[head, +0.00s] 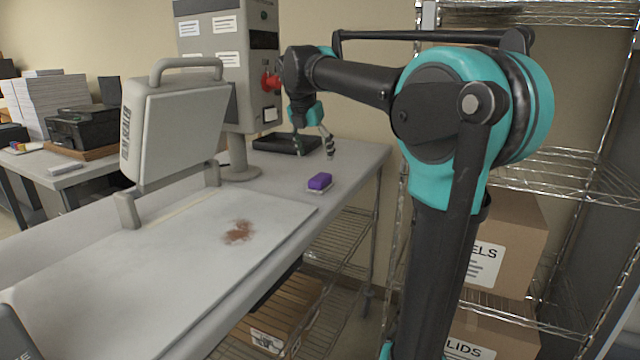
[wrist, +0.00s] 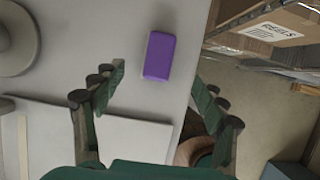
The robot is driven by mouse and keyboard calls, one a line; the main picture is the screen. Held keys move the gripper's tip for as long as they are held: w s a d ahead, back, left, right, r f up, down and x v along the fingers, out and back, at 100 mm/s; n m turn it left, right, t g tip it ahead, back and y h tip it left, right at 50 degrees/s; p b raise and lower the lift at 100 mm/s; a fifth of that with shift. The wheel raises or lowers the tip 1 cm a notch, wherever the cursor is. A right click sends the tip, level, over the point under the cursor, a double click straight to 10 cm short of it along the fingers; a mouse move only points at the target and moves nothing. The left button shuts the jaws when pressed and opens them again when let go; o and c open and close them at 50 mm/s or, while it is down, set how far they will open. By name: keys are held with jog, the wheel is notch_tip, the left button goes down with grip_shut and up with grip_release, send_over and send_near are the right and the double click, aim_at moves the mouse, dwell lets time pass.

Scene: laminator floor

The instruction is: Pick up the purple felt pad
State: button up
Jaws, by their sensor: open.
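The purple felt pad (head: 320,181) is a small block with a pale underside, lying on the grey table near its right edge. It also shows in the wrist view (wrist: 159,56), upper middle. My gripper (head: 314,150) is open and empty above the table, beyond the pad in the head view. In the wrist view the two fingers (wrist: 158,88) are spread wide, and the pad lies between and beyond their tips, apart from both.
A white board (head: 150,275) with a brown stain (head: 239,232) lies left of the pad. A black tray (head: 287,143) and a grey control post (head: 238,60) stand at the back. A wire shelf (head: 560,180) with boxes (head: 505,240) is right of the table.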

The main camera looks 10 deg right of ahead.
aim_at(320, 177)
jog(key=x, duration=1)
jog(key=shift+s+a+f, duration=0.15)
jog(key=shift+f, duration=0.1)
jog(key=c, duration=1.3)
notch_tip(320, 177, up, 20)
